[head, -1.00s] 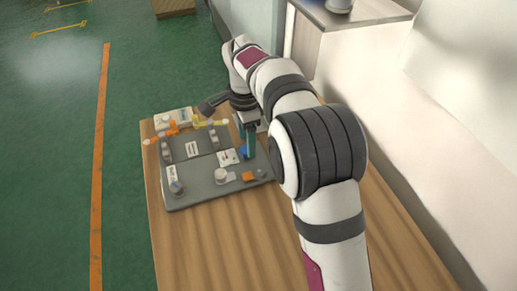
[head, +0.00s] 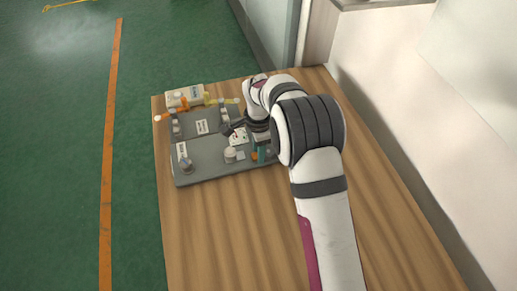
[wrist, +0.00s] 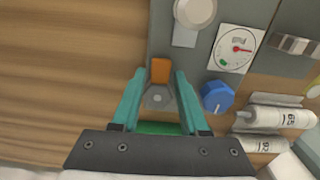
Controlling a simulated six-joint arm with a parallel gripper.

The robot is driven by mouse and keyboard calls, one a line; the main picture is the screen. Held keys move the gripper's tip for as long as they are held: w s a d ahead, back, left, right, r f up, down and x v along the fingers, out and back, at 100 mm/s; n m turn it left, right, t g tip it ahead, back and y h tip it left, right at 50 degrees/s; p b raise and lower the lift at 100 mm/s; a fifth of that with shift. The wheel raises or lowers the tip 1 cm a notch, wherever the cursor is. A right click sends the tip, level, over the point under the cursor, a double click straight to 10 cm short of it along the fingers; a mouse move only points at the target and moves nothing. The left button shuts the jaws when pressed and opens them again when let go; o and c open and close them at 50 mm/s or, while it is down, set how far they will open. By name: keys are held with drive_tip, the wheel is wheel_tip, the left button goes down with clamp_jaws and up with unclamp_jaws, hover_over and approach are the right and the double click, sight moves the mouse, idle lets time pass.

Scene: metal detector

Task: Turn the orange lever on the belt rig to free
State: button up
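My gripper (wrist: 160,80) is open in the wrist view, its two teal fingers on either side of a small orange lever piece (wrist: 160,70) with a grey base (wrist: 157,98). Gaps show between the fingertips and the orange piece. Whether the gripper is low enough to straddle it is hard to tell. In the head view my gripper (head: 261,153) is over the front right of the grey panel (head: 205,173), and the orange piece (head: 254,156) shows beside it. Another orange bar (head: 185,104) with a pale end knob stands at the panel's back left.
A blue knob (wrist: 217,96) is close to the right finger in the wrist view. A dial with a red needle (wrist: 237,48), a round white knob (wrist: 196,12) and labelled cylinders (wrist: 280,117) are nearby. Bare wooden table (head: 225,235) lies in front of the panel.

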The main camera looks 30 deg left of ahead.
clamp_jaws()
drive_tip(key=shift+n, duration=0.3)
drive_tip(key=n, duration=0.3)
drive_tip(key=shift+s+d, duration=0.25)
drive_tip(key=shift+d, duration=0.15)
drive_tip(key=n, duration=0.3)
drive_tip(key=shift+s+d+n, duration=0.15)
drive_tip(key=shift+d+n, duration=0.15)
drive_tip(key=shift+d, duration=0.1)
drive_tip(key=n, duration=0.1)
drive_tip(key=d+n, duration=0.1)
drive_tip(key=n, duration=0.1)
drive_tip(key=shift+d+n, duration=0.2)
drive_tip(key=shift+n, duration=0.75)
drive_tip(key=shift+d+n, duration=0.2)
drive_tip(key=shift+n, duration=0.75)
drive_tip(key=shift+o, duration=1.9)
unclamp_jaws()
